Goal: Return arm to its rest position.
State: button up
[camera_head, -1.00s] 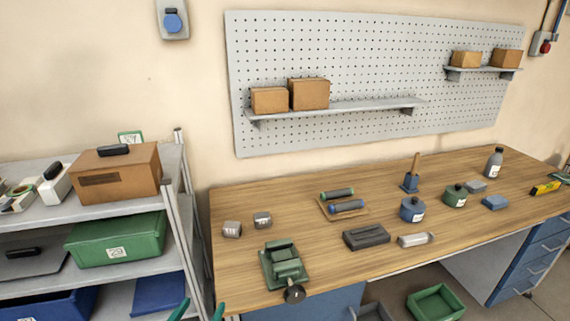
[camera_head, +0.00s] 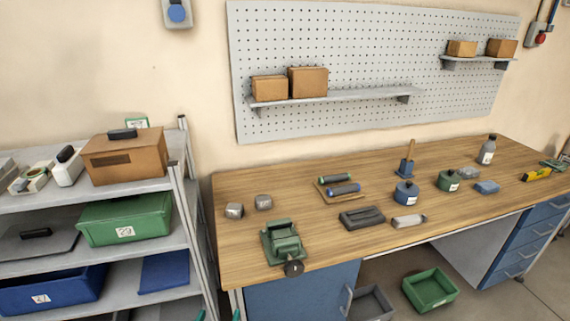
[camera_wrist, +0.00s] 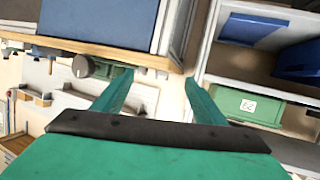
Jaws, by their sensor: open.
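My gripper (camera_wrist: 158,88) shows in the wrist view with its two teal fingers spread apart and nothing between them. In the head view only small teal tips of it show at the bottom edge, in front of the gap between the shelf rack and the workbench. The rest of my arm is out of the head view. In the wrist view the workbench edge (camera_wrist: 120,57) lies beyond the fingers, apart from them. The green vise (camera_head: 284,242) stands at the bench's near left corner.
The workbench (camera_head: 250,200) carries several items, including a blue pot (camera_head: 406,194) and a dark grey block (camera_head: 361,218). A shelf rack (camera_head: 178,190) at left holds a brown box (camera_head: 124,157) and a green bin (camera_head: 124,219). A green crate (camera_head: 430,290) sits low under the bench.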

jog(key=s+d+f+n+y, duration=0.1)
jog(key=s+d+f, duration=0.4)
jog(key=s, duration=0.2)
jog(key=s+d+f+n+y, duration=0.1)
jog(key=s+d+f, duration=0.4)
jog(key=s, duration=0.3)
jog(key=s+d+r+m, duration=0.1)
jog(key=s+d+r, duration=0.2)
jog(key=s, duration=0.5)
jog(key=s+d+r+m+t+h, duration=0.1)
jog(key=s+d+r, duration=0.2)
jog(key=s, duration=0.5)
jog(key=shift+s+d+m, duration=0.3)
jog(key=shift+s+d, duration=0.05)
jog(key=shift+d, duration=0.3)
